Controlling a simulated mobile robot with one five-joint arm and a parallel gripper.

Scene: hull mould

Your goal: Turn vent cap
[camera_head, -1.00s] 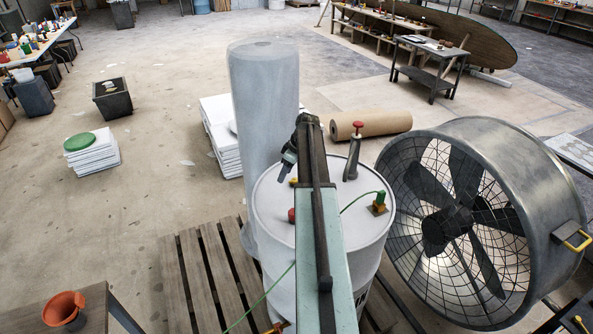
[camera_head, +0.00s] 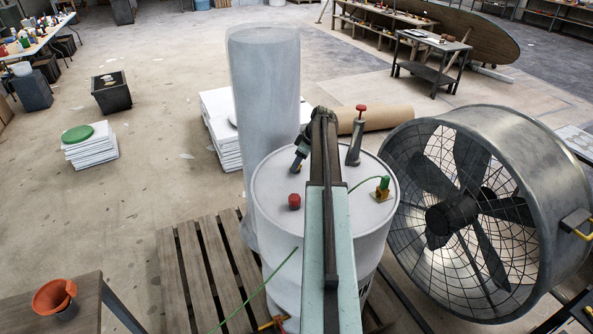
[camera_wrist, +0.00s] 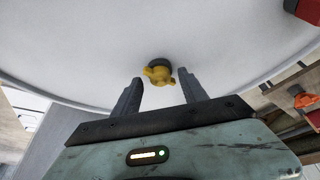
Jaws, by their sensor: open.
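A white drum (camera_head: 330,222) stands upright with several fittings on its lid. A small yellow winged cap on a dark base, which looks to be the vent cap (camera_wrist: 158,72), sits on the lid near the rim in the wrist view. My gripper (camera_wrist: 161,78) is open and empty, with one finger on each side of the cap. The fingertips appear apart from it. In the head view, my gripper (camera_head: 297,165) is over the far left of the lid and mostly hides the cap. A red cap (camera_head: 294,202) is nearer the front.
A red-topped nozzle (camera_head: 355,135) and a green and yellow fitting (camera_head: 382,188) with a green line stand on the lid. A tall wrapped roll (camera_head: 265,110) is behind left. A large fan (camera_head: 545,190) stands close on the right.

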